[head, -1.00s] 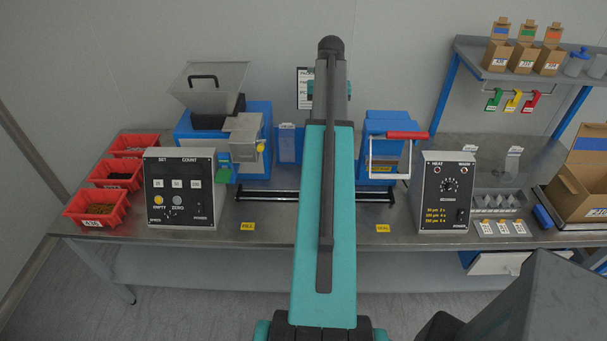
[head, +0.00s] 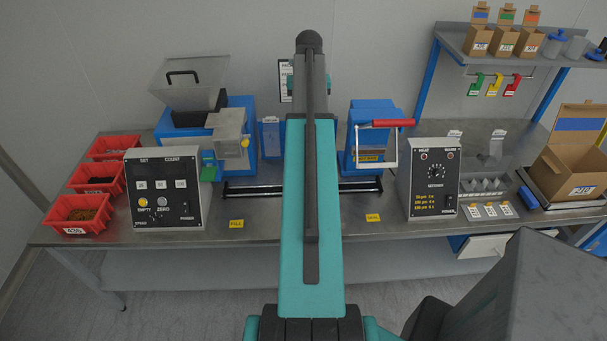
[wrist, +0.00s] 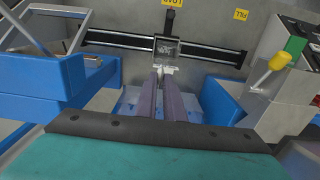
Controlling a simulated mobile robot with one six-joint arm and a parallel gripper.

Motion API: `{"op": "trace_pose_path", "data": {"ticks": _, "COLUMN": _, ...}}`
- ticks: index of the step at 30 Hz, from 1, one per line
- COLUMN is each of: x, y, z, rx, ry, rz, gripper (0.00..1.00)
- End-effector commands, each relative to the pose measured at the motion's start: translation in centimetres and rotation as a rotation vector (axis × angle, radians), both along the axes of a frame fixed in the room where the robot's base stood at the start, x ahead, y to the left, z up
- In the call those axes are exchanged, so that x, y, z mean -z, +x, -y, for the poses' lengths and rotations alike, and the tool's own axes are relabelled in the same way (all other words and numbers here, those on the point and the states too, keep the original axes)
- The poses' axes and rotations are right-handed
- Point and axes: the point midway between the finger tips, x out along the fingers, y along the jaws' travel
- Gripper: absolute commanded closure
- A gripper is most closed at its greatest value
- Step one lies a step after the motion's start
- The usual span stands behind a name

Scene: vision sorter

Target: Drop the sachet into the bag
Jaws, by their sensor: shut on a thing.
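My gripper (wrist: 165,73) shows in the wrist view, its two long purple-grey fingers close together. It is shut on a small white thing at the fingertips, likely the sachet (wrist: 164,70), mostly hidden by the fingers. Just beyond the tips is a small, clear, square open-topped shape (wrist: 167,47) on the black rail carriage; it may be the bag held open, but I cannot be sure. I cannot tell whether the sachet is over or in front of its opening. In the head view my arm hides gripper, sachet and bag.
The hopper machine (head: 205,128) stands left of my arm and the blue sealer with red handle (head: 375,130) right. A rail (head: 250,188) runs between them. Control boxes (head: 163,190) (head: 433,180), red bins (head: 82,214) and a carton (head: 575,165) flank them.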

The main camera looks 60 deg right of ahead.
Motion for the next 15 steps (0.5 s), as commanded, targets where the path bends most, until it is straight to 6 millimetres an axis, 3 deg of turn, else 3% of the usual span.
{"op": "trace_pose_path", "data": {"ticks": 6, "x": 2.4, "y": 0.0, "z": -0.1, "rx": -0.001, "ry": 0.000, "rz": 0.000, "gripper": 1.00}}
{"op": "trace_pose_path", "data": {"ticks": 15, "x": 4.0, "y": 0.1, "z": -0.1, "rx": -0.001, "ry": -0.001, "rz": 0.001, "gripper": 1.00}}
